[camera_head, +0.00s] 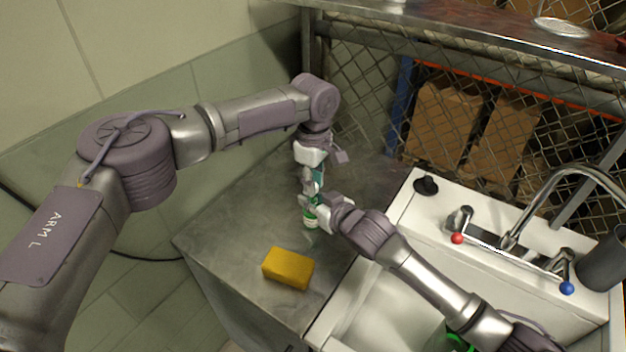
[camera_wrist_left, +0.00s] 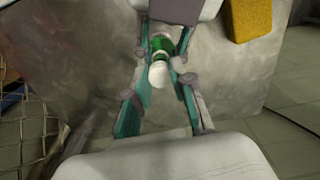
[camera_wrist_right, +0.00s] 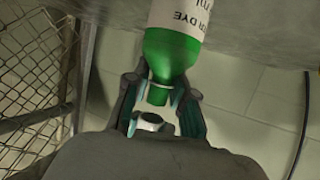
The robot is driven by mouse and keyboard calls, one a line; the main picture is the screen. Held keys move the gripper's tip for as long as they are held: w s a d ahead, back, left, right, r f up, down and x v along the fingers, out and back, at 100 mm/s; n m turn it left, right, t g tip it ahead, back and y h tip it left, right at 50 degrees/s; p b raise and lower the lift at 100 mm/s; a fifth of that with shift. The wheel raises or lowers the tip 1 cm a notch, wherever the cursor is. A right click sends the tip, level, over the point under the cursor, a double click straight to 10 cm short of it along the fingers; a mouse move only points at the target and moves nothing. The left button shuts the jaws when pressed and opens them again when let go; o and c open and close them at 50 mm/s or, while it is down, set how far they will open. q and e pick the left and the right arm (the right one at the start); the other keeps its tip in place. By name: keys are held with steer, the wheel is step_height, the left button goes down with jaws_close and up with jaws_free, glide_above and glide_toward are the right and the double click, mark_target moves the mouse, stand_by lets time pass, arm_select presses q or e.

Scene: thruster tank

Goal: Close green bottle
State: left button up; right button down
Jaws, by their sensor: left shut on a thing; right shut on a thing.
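The green bottle (camera_head: 311,220) with a white label stands on the metal counter; it fills the top of the right wrist view (camera_wrist_right: 172,52). My right gripper (camera_head: 322,208) reaches in from the right and is shut on the bottle near its neck, its fingers on both sides (camera_wrist_right: 160,105). My left gripper (camera_head: 313,180) points down from above, shut on a white cap (camera_wrist_left: 158,75) that lines up with the bottle's green top (camera_wrist_left: 163,46).
A yellow sponge (camera_head: 288,268) lies on the counter in front of the bottle. A white sink (camera_head: 375,310) with a tap (camera_head: 512,240) is to the right, with a green item partly visible in it. A wire mesh fence (camera_head: 380,95) stands behind.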

arm_select(q)
steer(key=shift+f, duration=0.2)
steer(key=shift+f, duration=0.75)
steer(key=shift+s+a+f, duration=0.1)
steer(key=shift+f, duration=0.25)
